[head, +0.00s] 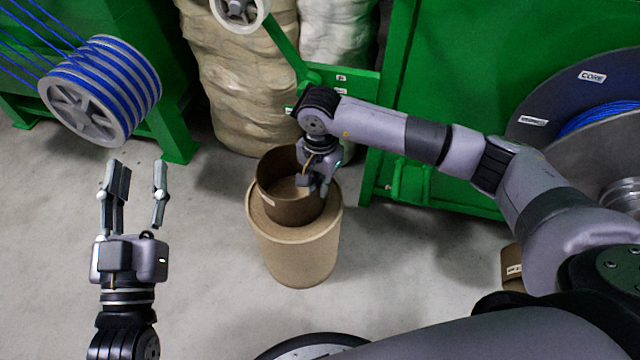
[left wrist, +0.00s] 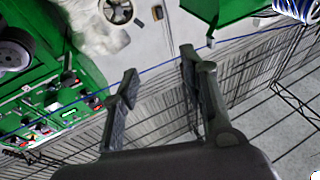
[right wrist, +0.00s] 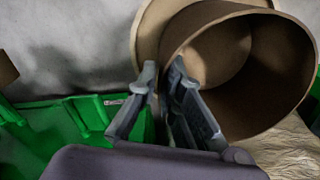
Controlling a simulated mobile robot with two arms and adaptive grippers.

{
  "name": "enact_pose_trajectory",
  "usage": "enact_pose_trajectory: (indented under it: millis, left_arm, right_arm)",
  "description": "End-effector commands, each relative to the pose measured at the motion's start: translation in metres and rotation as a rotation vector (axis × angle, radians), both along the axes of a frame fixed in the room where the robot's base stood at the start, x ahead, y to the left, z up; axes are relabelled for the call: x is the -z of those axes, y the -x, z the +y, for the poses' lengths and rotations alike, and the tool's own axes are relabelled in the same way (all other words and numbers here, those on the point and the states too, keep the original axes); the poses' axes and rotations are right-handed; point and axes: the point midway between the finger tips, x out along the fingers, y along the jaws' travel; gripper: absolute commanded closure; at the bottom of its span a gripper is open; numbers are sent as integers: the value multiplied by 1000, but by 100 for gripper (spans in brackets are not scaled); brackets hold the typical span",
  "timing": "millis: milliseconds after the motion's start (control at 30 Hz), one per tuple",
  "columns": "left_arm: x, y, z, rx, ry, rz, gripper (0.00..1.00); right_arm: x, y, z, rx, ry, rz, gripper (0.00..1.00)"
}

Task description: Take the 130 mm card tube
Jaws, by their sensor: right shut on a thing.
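A brown open-topped card tube (head: 285,211) stands on the lid of a larger tan drum (head: 295,254) in the head view. It has a small label, too small to read. My right gripper (head: 314,184) reaches down at the tube's right side, its fingers shut on the tube's wall. In the right wrist view the tube (right wrist: 286,75) shows large, with its rim close to the fingertips (right wrist: 164,68); the exact contact is partly hidden. My left gripper (head: 139,165) is open and empty above the bare floor at left; it also shows open in the left wrist view (left wrist: 158,66).
Wrapped beige sacks (head: 235,90) are behind the drum. A green frame (head: 440,70) and large reel (head: 560,90) fill the right. Another brown labelled thing (head: 513,270) is partly hidden. Floor left of the drum is clear.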

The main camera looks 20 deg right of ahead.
Motion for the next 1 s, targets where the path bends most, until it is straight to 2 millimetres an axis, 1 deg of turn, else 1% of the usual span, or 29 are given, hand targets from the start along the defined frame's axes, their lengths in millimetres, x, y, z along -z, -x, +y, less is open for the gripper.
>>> enact_pose_trajectory:
  millis: [1000]
  left_arm:
    - [12,-3,2,-5,-18,68,60]
  right_arm:
    - [-5,0,0,0,0,0,100]
